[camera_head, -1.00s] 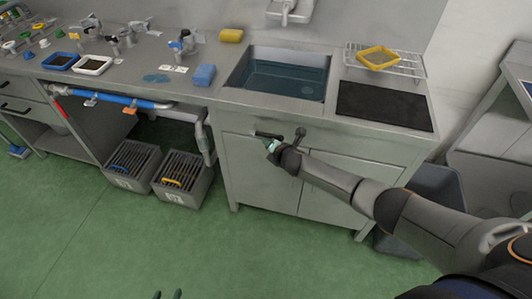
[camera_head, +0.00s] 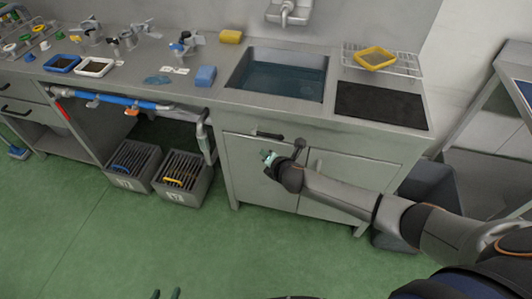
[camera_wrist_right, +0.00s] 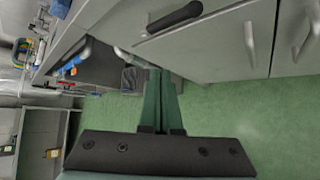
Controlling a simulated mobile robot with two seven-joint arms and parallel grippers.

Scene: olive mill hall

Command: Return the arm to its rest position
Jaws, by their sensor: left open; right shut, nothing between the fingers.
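My right arm reaches in from the right in the head view. Its gripper (camera_head: 268,158) is in front of the sink cabinet's doors, just below a dark handle (camera_head: 268,135). In the right wrist view the two green fingers (camera_wrist_right: 161,98) lie together, shut with nothing between them, over the green floor and grey cabinet fronts. Only the fingertips of my left gripper (camera_head: 166,294) show, at the bottom edge of the head view. They stand apart, open and empty, over the floor.
The counter holds a water-filled sink (camera_head: 278,75), a black mat (camera_head: 380,105), a wire rack (camera_head: 408,62) with a yellow frame (camera_head: 376,58), and a blue block (camera_head: 205,76). Two grey crates (camera_head: 133,166) stand below. A dark bin (camera_head: 432,190) is right of the cabinet. Open floor lies in front.

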